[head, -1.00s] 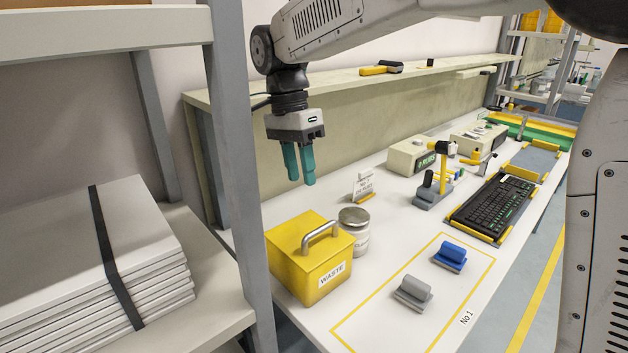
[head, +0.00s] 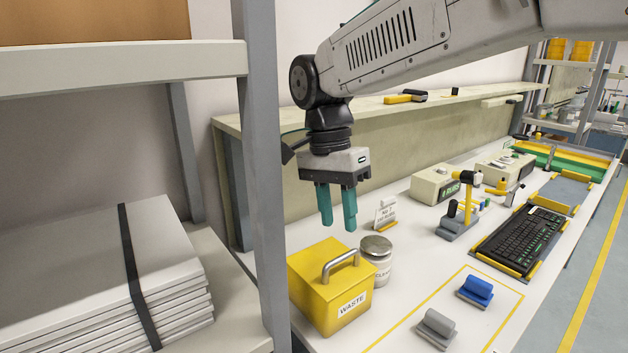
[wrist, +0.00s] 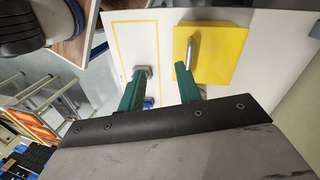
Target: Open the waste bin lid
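The yellow waste bin (head: 322,302) stands on the white table, with a "WASTE" label on its front. Its lid (head: 318,268) is shut and carries a silver arched handle (head: 340,264). My gripper (head: 337,226) hangs above the bin with its teal fingers pointing down, apart and empty. The fingertips are above the handle and not touching it. In the wrist view, the bin lid (wrist: 225,55) and its handle (wrist: 190,52) lie beyond my fingers (wrist: 156,80), nearer the right finger.
A lidded jar (head: 377,262) stands close to the bin's right side. A small sign (head: 385,214) is behind it. Grey (head: 436,328) and blue (head: 475,290) blocks lie in front. A shelf post (head: 262,150) rises close to the bin's left.

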